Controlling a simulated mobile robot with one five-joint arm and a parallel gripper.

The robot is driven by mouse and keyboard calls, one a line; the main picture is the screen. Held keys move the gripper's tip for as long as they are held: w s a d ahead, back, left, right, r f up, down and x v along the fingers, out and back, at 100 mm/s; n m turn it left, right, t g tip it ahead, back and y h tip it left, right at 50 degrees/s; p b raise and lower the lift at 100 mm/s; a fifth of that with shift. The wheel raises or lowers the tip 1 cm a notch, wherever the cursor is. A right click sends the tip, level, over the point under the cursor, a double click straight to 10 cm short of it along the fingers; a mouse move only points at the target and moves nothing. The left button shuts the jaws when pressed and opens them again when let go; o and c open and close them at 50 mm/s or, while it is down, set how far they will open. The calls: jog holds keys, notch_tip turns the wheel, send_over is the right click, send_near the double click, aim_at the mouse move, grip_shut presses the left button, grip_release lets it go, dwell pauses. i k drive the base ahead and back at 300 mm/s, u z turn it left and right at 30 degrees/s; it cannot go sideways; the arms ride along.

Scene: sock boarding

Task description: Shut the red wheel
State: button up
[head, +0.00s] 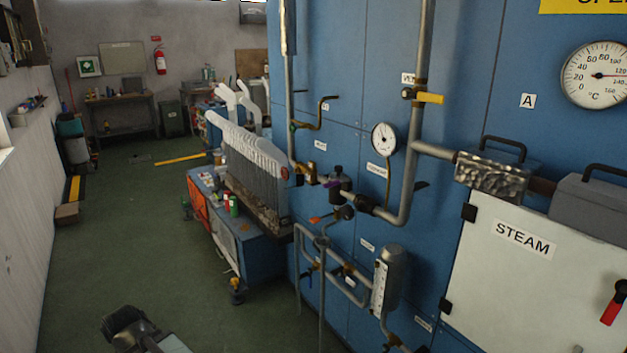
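I cannot clearly make out a red wheel in the head view. A small orange-red handle (316,219) sits on the pipework low on the blue panel, too small to tell its shape. A dark valve with a purplish body (339,184) is above it on the pipe. A red lever (613,303) is on the white STEAM door at the right. My gripper (124,322) shows as a dark shape at the bottom left, over the floor and well apart from the pipes. Its fingers are not clear, and nothing visible is held.
The blue panel (340,80) carries pipes, a round gauge (384,139) and a yellow-handled valve (430,98). A blue cart (262,262) with white boarding forms stands against it. A workbench (120,110) stands at the back.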

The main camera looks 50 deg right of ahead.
aim_at(283, 174)
jog(key=z, duration=0.05)
jog(key=k, duration=0.15)
jog(key=z, duration=0.85)
jog(key=i, duration=1.7)
jog(key=u, duration=1.35)
